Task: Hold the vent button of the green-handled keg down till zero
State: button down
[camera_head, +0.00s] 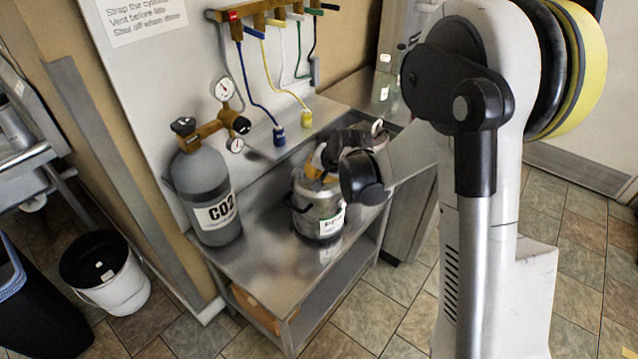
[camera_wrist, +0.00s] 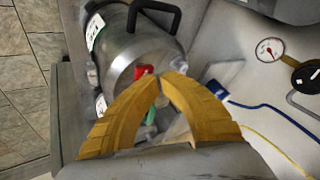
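A steel keg (camera_head: 318,220) with a white label stands on the metal bench. In the wrist view its body (camera_wrist: 140,55) shows behind my fingertips, with a black loop handle (camera_wrist: 152,14) at the top of the picture. A small red part (camera_wrist: 144,72) is right at the fingertips; I cannot tell if it is the vent button or whether they touch it. A green part (camera_wrist: 151,116), perhaps the green handle, shows between the fingers. My gripper (camera_wrist: 161,74) has its yellow fingertips together over the keg, with nothing clearly held. The keg's top is partly hidden by my arm.
A grey CO2 cylinder (camera_head: 207,190) with gauges (camera_head: 224,88) stands left of the keg. A white bucket (camera_head: 112,283) and dark bin are on the floor at left. The bench front is clear.

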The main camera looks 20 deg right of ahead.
jog(key=shift+f+b, duration=0.35)
jog(key=shift+f, duration=0.05)
jog(key=shift+r, duration=0.15)
dwell(1.0)
jog(key=shift+r+p, duration=0.7)
jog(key=shift+r, duration=0.2)
jog(key=shift+r, duration=0.1)
jog(key=shift+r+p, duration=1.7)
jog(key=shift+r, duration=0.7)
